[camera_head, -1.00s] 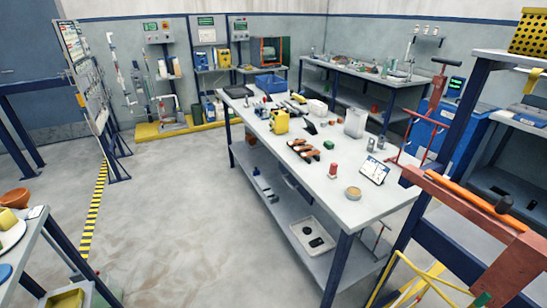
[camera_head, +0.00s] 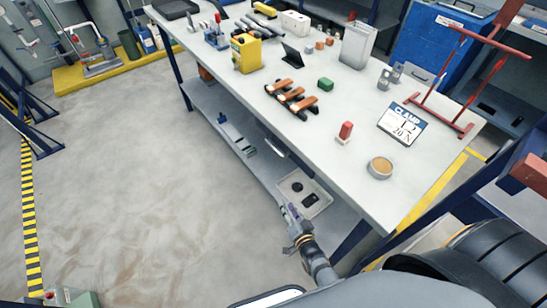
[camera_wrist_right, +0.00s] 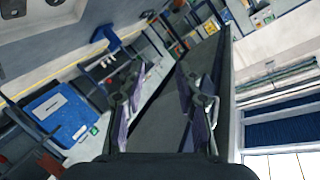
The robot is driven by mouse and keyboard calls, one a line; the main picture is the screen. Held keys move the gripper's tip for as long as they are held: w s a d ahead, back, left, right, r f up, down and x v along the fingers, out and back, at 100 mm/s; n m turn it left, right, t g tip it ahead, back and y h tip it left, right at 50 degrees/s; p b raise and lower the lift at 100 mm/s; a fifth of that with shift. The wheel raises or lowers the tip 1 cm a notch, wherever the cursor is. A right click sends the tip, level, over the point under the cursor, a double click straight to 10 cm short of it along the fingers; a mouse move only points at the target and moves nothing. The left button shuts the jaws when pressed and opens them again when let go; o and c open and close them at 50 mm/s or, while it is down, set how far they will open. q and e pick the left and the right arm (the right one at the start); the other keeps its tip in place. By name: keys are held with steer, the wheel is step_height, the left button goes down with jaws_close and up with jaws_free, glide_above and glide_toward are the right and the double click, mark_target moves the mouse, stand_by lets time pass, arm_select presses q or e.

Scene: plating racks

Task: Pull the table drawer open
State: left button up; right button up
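The light grey worktable (camera_head: 340,110) stands in the middle of the head view, with a lower shelf (camera_head: 215,105) under its top. No drawer front shows clearly. A pale curved bar (camera_head: 272,148) shows below the table's near edge, and I cannot tell whether it is a drawer handle. My right gripper (camera_head: 291,212) is low beside the table's near long side, in front of the lower-shelf tray. In the right wrist view my right gripper (camera_wrist_right: 163,88) has its purple-padded fingers apart, with a dark surface behind the gap and nothing held. My left gripper is not in view.
On the tabletop are a yellow box (camera_head: 246,53), orange-and-black tools (camera_head: 292,97), a green block (camera_head: 325,84), a red-topped item (camera_head: 345,131), a round tan dish (camera_head: 380,167) and a sign (camera_head: 403,125). A white tray (camera_head: 318,208) sits on the lower shelf.

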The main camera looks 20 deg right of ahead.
mark_target(275, 150)
steer(key=w+r+m+t+b, duration=0.1)
steer(key=w+r+m+t, duration=0.15)
steer(key=r, duration=0.45)
steer(key=w+r+m+t, duration=0.1)
steer(key=w+r+t, duration=0.15)
steer(key=r, duration=0.55)
steer(key=shift+h, duration=0.3)
steer(key=w, duration=0.3)
steer(key=w+r, duration=0.1)
steer(key=w, duration=0.5)
steer(key=shift+w+a+r, duration=0.1)
steer(key=shift+a+r, duration=0.15)
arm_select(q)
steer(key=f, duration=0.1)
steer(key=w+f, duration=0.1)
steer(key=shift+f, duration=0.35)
arm_select(e)
steer(key=shift+c, duration=0.2)
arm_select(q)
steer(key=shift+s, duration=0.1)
arm_select(e)
jaws_close()
